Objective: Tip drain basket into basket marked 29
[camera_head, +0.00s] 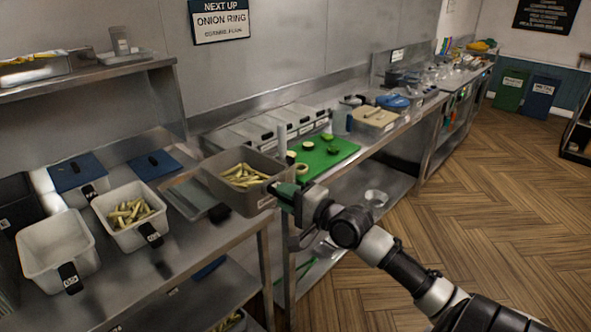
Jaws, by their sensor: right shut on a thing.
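My right gripper (282,192) is shut on the right end of the drain basket (218,184), a grey-brown bin with pale fries in it. The drain basket is held roughly level over the steel counter's right end. To its left stands a white basket (111,201) with fries in it and a black tag on its front. Further left and nearer is a second white basket (40,262), which looks empty, also with a black tag (70,278). The tag markings are too small to read, so I cannot tell which basket is 29. My left gripper is not in view.
Blue-lidded containers (75,172) stand behind the white baskets. A metal tray (185,198) lies beside the drain basket. A green cutting board (330,152) with cut vegetables is on the counter beyond. A shelf (100,68) overhangs the back left. The wooden floor at right is clear.

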